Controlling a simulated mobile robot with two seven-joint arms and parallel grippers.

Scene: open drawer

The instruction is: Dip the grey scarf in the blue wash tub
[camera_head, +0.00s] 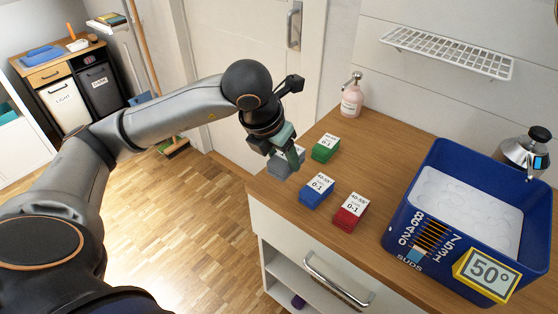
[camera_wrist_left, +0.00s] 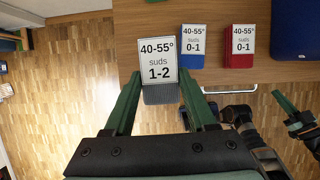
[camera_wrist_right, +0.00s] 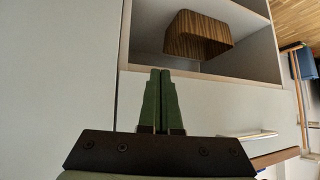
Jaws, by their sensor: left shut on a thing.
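The grey scarf (camera_head: 280,168) is a small folded block with a white label, at the left edge of the wooden counter. In the left wrist view, the scarf (camera_wrist_left: 160,94) sits between the fingers, its label reading 40-55° suds 1-2. My left gripper (camera_head: 289,150) is shut on it; I cannot tell whether the scarf touches the counter. The blue wash tub (camera_head: 398,215) stands at the counter's right, holding white suds, with a suds scale and a yellow-framed 50° sign on its front. My right gripper (camera_wrist_right: 160,75) is shut and empty before a pale cabinet.
Green (camera_head: 324,149), blue (camera_head: 317,192) and red (camera_head: 348,213) folded cloths with labels lie between scarf and tub. A pink pump bottle (camera_head: 352,97) stands behind, and a metal-and-black container (camera_head: 524,150) behind the tub. A white wire rack (camera_head: 447,54) hangs above.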

